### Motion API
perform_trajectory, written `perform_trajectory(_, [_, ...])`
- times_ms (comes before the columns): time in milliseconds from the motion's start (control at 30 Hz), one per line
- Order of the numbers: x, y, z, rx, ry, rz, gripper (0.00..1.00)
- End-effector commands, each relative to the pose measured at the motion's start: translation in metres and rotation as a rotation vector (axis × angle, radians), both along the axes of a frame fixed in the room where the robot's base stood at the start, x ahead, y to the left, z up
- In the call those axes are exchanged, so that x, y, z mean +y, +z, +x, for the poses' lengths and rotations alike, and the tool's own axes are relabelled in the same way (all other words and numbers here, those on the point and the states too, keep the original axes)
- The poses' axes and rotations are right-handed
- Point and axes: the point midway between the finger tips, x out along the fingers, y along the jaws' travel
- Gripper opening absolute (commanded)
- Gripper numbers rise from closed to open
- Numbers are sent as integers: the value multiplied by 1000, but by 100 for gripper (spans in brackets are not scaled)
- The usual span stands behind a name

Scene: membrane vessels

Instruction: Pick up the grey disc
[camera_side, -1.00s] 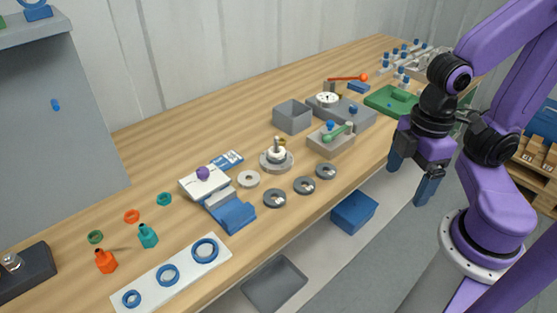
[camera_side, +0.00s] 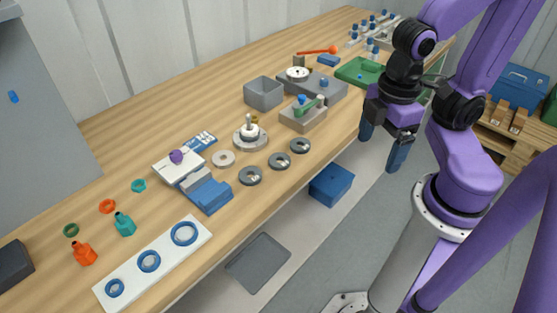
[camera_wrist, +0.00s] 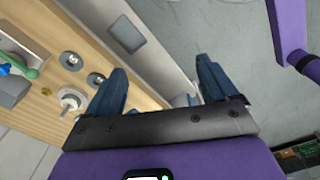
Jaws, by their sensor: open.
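Three dark grey discs with centre holes lie flat in a row near the table's front edge in the side view: a left one (camera_side: 250,176), a middle one (camera_side: 279,161) and a right one (camera_side: 300,146). A paler, beige-grey disc (camera_side: 223,158) lies behind the left one. I cannot tell which one the task means. My gripper (camera_side: 379,154) is open and empty, beyond the table's front edge, right of the discs and apart from them. In the wrist view, the open fingers (camera_wrist: 162,75) have two dark discs, (camera_wrist: 71,61) and (camera_wrist: 96,80), to their left.
A round flange with a post (camera_side: 250,136), a grey block with a green-handled part (camera_side: 303,116) and an open grey box (camera_side: 264,93) stand behind the discs. A blue bin (camera_side: 331,184) sits below the table edge. A white plate (camera_side: 155,264) with blue rings lies front left.

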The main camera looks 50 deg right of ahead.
Motion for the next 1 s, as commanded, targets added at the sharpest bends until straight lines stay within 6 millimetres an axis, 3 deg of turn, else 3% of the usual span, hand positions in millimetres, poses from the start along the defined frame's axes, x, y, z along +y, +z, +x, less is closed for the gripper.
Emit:
perform_trajectory(533, [0, 0, 0, 0, 0, 0, 92])
perform_trajectory(667, [4, 1, 8, 0, 1, -2, 92])
perform_trajectory(767, [11, 3, 25, 0, 9, -5, 92])
perform_trajectory(1000, [28, 6, 90, 1, 44, -15, 92])
